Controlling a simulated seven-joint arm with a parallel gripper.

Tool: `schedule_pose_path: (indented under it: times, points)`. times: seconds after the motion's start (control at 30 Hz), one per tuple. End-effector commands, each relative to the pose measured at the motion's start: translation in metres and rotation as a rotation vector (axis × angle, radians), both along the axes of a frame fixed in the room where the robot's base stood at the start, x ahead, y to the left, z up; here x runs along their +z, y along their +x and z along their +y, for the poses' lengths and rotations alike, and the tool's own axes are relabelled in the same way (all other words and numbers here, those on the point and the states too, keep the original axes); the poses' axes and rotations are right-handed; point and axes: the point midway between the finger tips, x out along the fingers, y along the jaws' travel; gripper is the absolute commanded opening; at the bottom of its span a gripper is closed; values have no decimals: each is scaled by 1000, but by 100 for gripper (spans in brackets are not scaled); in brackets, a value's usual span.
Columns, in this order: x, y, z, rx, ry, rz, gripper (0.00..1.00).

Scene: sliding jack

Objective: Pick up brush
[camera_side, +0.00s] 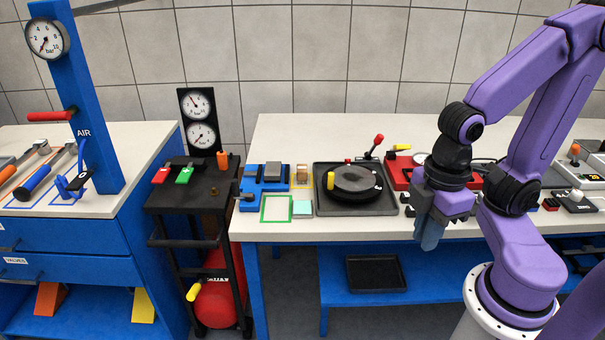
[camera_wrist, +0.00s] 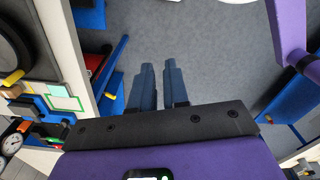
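My gripper (camera_side: 431,233) hangs in front of the white bench's front edge, fingers pointing down, to the right of the turntable. In the wrist view its two blue-grey fingers (camera_wrist: 160,70) are a small distance apart, with only floor behind and nothing between them. I cannot pick out a brush for certain. A small tan block-like item (camera_side: 298,174) stands in a yellow outline on the bench, well to the left of my gripper. It is too small to tell whether it is the brush.
A black turntable (camera_side: 351,183) with a yellow knob sits on the bench. Left of it are blue fixtures (camera_side: 263,178) and a green-outlined square (camera_side: 277,209). A red device (camera_side: 402,168) is behind my gripper. A black tray (camera_side: 375,273) lies on the lower blue shelf.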

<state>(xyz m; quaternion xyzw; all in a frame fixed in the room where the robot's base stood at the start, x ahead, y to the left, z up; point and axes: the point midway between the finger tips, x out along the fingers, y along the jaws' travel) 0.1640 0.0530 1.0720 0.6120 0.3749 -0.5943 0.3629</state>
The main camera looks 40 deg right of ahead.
Motion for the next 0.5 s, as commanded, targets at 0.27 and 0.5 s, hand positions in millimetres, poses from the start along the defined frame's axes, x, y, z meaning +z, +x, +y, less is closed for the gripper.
schedule_pose_path:
  times: [0.27,0.5]
  points:
    - [0,0,0,0,0,0,81]
    - [1,2,1,-2,0,0,81]
